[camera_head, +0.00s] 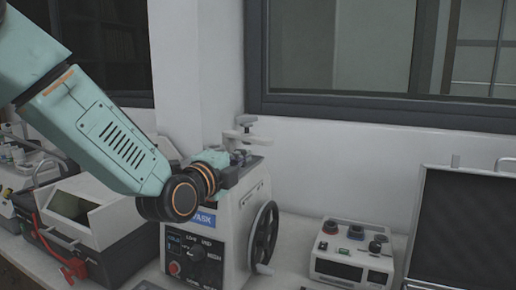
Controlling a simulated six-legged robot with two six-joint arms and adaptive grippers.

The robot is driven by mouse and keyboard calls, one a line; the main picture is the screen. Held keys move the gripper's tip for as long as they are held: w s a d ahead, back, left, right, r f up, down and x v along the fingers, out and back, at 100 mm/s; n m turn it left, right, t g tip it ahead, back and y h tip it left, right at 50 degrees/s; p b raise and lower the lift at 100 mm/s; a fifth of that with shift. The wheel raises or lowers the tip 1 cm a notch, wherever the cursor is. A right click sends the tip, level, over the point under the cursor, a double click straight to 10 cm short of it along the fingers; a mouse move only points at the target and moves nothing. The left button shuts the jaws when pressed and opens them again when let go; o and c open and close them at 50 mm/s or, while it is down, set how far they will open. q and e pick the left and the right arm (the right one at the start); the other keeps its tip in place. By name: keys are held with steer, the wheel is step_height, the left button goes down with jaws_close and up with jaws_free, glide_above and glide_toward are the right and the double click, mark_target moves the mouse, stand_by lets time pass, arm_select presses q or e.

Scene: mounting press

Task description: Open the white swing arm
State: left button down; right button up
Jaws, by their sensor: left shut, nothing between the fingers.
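The mounting press (258,205) stands on the bench in the middle, with a dark control panel on its front and a black handwheel on its right side. The white swing arm (250,137) is on top of the press, with a small pale knob above it. My left arm comes in from the upper left. My left gripper (228,172) is at the top left of the press, just in front of and below the swing arm. It is shut and empty. Its fingertips are small and partly hidden, so I cannot tell whether they touch the press. My right gripper is out of view.
A small device with knobs (352,255) stands right of the press. An open dark-lined case (464,225) is at the far right. A black and white machine with a red handle (85,225) is at the left. The wall and window are close behind.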

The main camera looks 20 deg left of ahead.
mark_target(263, 145)
arm_select(q)
steer(key=w+p, duration=0.1)
steer(key=w, duration=0.7)
steer(key=shift+w+d, duration=0.15)
steer(key=w+d+b, duration=0.1)
steer(key=w+d, duration=0.1)
steer(key=w, duration=0.4)
steer(key=shift+d, duration=0.35)
steer(key=shift+w+d+f, duration=0.1)
steer(key=shift+d, duration=0.05)
